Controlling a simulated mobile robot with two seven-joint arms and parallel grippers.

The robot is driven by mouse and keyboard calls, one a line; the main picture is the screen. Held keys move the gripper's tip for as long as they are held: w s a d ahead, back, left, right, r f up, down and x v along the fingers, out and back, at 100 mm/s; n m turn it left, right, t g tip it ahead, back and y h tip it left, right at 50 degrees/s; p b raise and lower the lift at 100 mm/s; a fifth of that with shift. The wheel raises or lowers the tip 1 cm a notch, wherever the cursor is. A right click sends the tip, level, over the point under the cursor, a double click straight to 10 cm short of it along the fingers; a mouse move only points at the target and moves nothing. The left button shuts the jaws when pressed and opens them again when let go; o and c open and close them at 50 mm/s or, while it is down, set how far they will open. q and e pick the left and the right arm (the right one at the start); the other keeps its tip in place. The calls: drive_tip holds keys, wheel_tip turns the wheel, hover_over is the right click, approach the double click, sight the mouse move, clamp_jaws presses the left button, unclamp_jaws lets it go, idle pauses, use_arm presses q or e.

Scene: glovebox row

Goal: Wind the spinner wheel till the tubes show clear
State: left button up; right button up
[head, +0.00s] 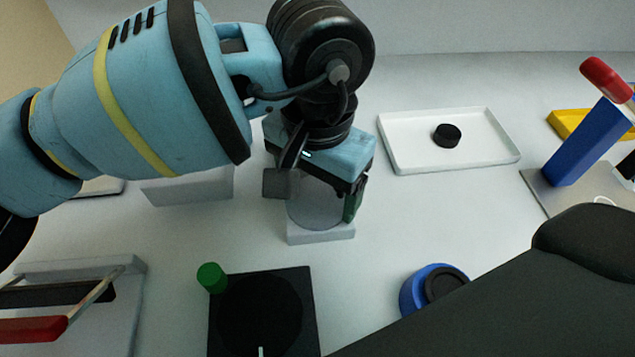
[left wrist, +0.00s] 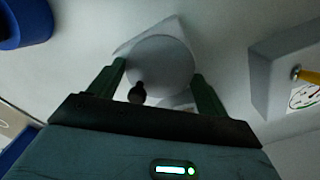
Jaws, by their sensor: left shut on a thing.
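A grey round wheel (head: 314,213), which looks like the spinner wheel, stands on a pale block (head: 322,234) near the middle of the table in the head view. My left gripper (head: 315,198) comes down over it and is shut on it, one finger on each side. In the left wrist view the wheel (left wrist: 162,60) fills the space between the green fingers of my left gripper (left wrist: 160,78). A small black knob (left wrist: 137,93) shows in front of it, close to the left finger. I cannot make out any tubes. My right gripper is not in view.
A white tray (head: 400,158) with a black puck (head: 447,135) lies behind right. A black square base with a green knob (head: 211,277) and a blue round container (head: 413,291) stand in front. A blue lever with a red end (head: 605,78) stands right, a red-handled fixture (head: 125,290) left.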

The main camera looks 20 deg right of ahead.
sight(317, 199)
use_arm(q)
drive_tip(key=o, duration=1)
drive_tip(key=shift+r, duration=0.1)
wheel_tip(317, 199, up, 8)
